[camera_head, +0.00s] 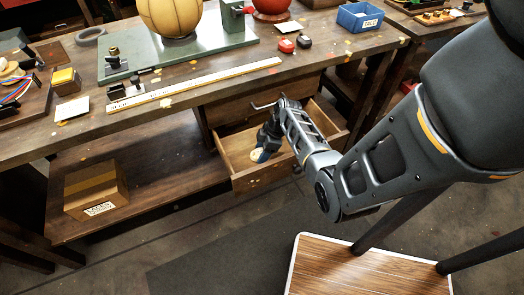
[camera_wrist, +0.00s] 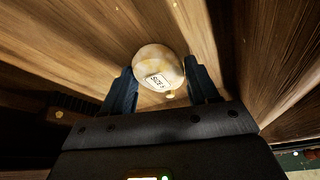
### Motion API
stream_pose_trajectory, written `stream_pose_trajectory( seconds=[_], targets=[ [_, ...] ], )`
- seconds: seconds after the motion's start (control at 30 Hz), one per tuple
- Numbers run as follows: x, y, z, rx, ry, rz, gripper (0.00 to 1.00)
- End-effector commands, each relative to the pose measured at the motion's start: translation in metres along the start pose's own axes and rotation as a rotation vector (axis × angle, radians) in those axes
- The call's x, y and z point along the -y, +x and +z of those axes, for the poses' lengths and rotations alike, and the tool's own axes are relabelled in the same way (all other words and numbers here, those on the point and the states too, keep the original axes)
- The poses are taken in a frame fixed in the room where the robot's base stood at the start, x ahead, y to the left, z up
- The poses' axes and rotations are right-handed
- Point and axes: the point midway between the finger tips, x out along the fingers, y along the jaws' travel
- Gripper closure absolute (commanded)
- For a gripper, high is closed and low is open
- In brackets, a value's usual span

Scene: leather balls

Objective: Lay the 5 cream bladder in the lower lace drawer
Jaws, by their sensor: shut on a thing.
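The cream bladder (camera_wrist: 158,62) is a pale, round thing with a white label reading "SIZE 5". My gripper (camera_wrist: 162,84) is shut on it, one dark finger on each side. In the head view the bladder (camera_head: 257,154) shows as a small pale patch beside my gripper (camera_head: 264,150), inside the open lower drawer (camera_head: 259,178). The drawer is wooden and pulled out below the bench. The drawer boards lie close behind the bladder in the wrist view; I cannot tell whether it touches the floor.
The workbench top (camera_head: 200,90) above holds a yellowish ball (camera_head: 171,14) on a green stand, a long ruler (camera_head: 195,85) and a blue bin (camera_head: 359,17). A cardboard box (camera_head: 96,190) sits on the lower shelf, left of the drawer. A wood-topped stool (camera_head: 365,270) stands in front.

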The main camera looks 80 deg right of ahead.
Motion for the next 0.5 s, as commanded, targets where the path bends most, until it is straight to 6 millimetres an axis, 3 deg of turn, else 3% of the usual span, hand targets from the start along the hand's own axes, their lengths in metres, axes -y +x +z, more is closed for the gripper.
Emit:
stream_pose_trajectory(
  seconds=[0.17, 0.2, 0.5],
  targets=[
    [0.0003, 0.0031, 0.0012, 0.0, 0.0, -0.001, 0.72],
    [0.0004, 0.0033, 0.0013, 0.0, 0.0, -0.001, 0.4],
    [0.0004, 0.0023, 0.001, 0.0, 0.001, -0.001, 0.15]
  ],
)
